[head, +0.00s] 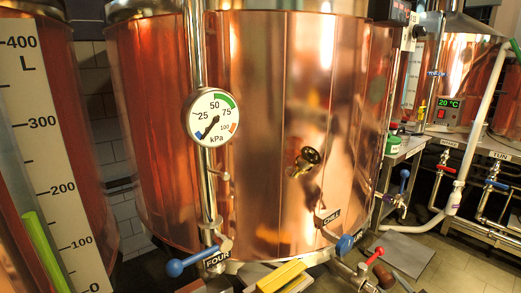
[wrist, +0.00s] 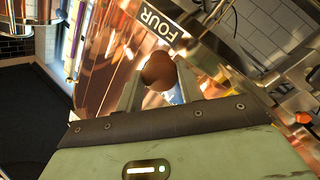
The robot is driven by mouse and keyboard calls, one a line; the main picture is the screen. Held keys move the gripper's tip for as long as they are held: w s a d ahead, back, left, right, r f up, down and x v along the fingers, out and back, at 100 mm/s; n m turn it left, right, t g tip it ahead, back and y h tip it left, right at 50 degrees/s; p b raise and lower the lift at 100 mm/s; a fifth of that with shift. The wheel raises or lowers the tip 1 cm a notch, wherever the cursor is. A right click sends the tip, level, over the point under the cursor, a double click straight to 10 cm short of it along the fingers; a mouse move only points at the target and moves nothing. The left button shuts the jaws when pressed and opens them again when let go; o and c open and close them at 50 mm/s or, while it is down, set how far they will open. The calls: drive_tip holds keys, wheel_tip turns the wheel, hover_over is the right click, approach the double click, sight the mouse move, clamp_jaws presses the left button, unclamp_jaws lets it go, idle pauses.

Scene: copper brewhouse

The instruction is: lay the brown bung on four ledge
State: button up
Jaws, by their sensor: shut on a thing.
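The brown bung (wrist: 158,70) is rounded and dark brown. In the wrist view it sits between the two fingers of my gripper (wrist: 159,88), which is shut on it. The head view does not clearly show the bung or my gripper. I cannot clearly make out the ledge surface by the label, or whether the bung touches anything.
A blue-handled valve (head: 190,263) is beside the FOUR label. A yellow block (head: 281,277) is at the bottom edge, right of it. A pressure gauge (head: 212,117) hangs above.

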drive_tip(key=s+r+m+h+p, duration=0.2)
drive_tip(key=s+r+h+p, duration=0.1)
drive_tip(key=r+p, duration=0.8)
drive_tip(key=p, duration=0.3)
drive_tip(key=shift+m+h, duration=0.3)
drive_tip(key=shift+h, duration=0.1)
drive_tip(key=shift+a+f, duration=0.1)
